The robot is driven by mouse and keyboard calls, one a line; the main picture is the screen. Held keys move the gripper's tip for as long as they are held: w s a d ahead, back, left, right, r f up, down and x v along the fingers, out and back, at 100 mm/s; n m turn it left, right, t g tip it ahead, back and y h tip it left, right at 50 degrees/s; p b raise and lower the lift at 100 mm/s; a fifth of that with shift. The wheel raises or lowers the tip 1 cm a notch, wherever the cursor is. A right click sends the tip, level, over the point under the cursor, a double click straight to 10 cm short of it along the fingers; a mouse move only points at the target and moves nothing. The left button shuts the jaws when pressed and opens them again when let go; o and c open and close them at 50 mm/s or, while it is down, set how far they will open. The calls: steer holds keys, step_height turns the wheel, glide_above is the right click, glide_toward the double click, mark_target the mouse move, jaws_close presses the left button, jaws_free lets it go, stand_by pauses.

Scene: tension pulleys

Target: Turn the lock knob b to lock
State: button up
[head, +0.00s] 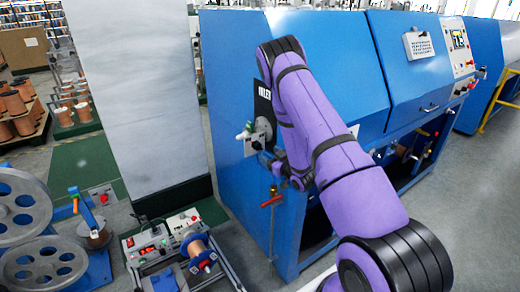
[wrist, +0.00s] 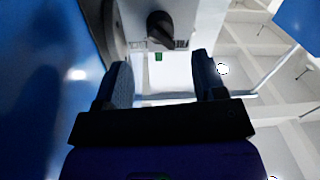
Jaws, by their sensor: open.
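In the wrist view a dark, rounded knob (wrist: 161,28) stands out from a pale panel (wrist: 190,18), beside a small dark printed label. I cannot tell from its marking whether it is lock knob b or how it is set. My gripper (wrist: 161,74) is open, with its two dark fingers apart and nothing between them. The knob lies beyond the fingertips, roughly in line with the gap, and is not touched. In the head view my purple arm reaches to the left end of the blue machine (head: 330,55); I cannot make out the fingers or that knob there.
A pale fitting with a green part (head: 243,134) and a red-handled valve (head: 271,201) stick out from the machine's left end. A grey pillar (head: 130,90) stands left. A small spool device (head: 185,255) and grey wheels (head: 40,262) stand below left. Blue surface fills the wrist view's left side.

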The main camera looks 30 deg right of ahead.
mark_target(261, 149)
steer(key=w, duration=0.7)
steer(key=shift+a, duration=0.3)
steer(key=c, duration=0.9)
